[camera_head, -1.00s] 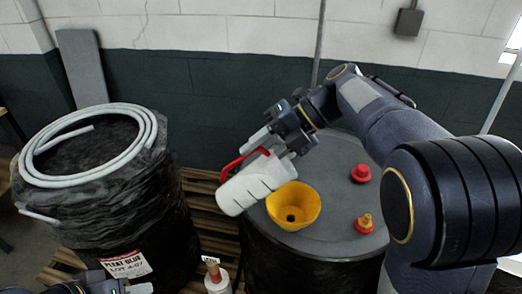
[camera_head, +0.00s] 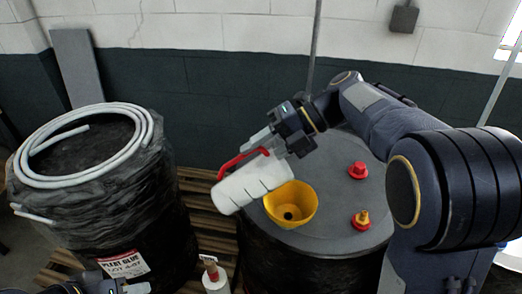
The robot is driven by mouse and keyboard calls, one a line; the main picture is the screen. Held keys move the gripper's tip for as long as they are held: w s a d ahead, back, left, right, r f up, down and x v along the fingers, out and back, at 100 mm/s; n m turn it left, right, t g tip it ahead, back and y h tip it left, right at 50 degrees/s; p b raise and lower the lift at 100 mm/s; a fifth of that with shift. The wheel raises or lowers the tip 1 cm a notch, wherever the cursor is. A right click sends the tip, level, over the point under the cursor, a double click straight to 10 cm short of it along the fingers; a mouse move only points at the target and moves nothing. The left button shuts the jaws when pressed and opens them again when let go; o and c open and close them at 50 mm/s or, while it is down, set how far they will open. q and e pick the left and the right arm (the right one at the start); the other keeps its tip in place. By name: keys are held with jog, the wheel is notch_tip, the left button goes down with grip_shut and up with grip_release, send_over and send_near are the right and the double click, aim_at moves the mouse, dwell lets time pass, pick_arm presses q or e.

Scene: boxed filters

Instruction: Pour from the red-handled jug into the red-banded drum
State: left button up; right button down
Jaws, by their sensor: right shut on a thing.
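The white jug (camera_head: 247,186) with a red handle (camera_head: 236,161) is held in my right gripper (camera_head: 270,145). The jug is tilted well over, in the air just left of and partly over the yellow funnel (camera_head: 291,205). No stream shows, and I cannot tell where its mouth is. The funnel stands on the grey top of the right drum (camera_head: 325,229). I cannot make out a red band on that drum's dark side. My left gripper (camera_head: 122,287) shows only in part at the bottom left edge; its jaws are unclear.
A red cap (camera_head: 358,170) and a red-and-yellow fitting (camera_head: 361,219) stand on the drum top. At left, a film-wrapped drum (camera_head: 95,205) carries a coiled white hose (camera_head: 147,130). A white bottle (camera_head: 216,280) is at bottom centre. Wooden pallet slats (camera_head: 205,220) lie between the drums.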

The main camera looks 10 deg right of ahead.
aim_at(278, 162)
jog(key=shift+w+d+f+y, duration=0.1)
jog(key=shift+d+f+y, duration=0.45)
jog(key=shift+y, duration=0.15)
dwell(1.2)
jog(key=shift+d+f+y+b, duration=0.2)
jog(key=shift+f+y+b, duration=0.05)
jog(key=shift+y+b, duration=0.1)
jog(key=shift+w+d+f+y+b, duration=0.1)
jog(key=shift+d+f+y+b, duration=0.4)
jog(key=shift+d+f+y, duration=0.5)
dwell(2.0)
jog(key=shift+d+y, duration=0.1)
jog(key=shift+y, duration=0.15)
dwell(0.6)
